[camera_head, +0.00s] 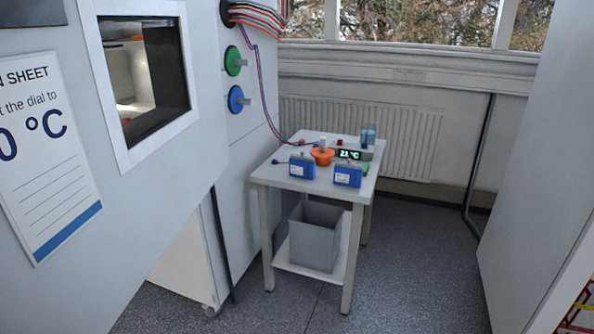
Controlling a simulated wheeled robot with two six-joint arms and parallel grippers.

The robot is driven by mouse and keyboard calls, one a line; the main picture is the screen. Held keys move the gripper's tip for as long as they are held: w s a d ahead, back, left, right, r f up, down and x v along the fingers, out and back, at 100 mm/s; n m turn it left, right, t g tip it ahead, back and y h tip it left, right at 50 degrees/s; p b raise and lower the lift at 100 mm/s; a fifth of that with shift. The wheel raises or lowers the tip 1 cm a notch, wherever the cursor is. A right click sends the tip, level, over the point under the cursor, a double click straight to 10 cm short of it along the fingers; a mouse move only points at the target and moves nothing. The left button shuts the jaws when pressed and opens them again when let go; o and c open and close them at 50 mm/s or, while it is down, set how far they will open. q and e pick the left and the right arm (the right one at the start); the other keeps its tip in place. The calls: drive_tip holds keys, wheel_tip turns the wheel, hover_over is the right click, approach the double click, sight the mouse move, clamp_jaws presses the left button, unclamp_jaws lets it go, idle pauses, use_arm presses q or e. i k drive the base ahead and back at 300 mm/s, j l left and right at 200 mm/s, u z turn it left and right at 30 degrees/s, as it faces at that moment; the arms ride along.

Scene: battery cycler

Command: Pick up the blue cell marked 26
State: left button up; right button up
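Two blue cells with white labels stand near the front edge of a small white table (268,174), one on the left (306,168) and one on the right (350,177). Another blue object, possibly a third cell (368,138), stands at the table's back right. The label marks are too small to read, so I cannot tell which cell is 26. Neither of my grippers is in view.
Between the cells are an orange knob (322,156) and a green-lit temperature display (350,154). A grey bin (315,235) sits on the lower shelf. A large white cabinet (135,215) stands left, a pale panel (545,190) right. The floor between (420,270) is clear.

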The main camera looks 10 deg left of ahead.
sight(344, 176)
drive_tip(key=i, duration=1.45)
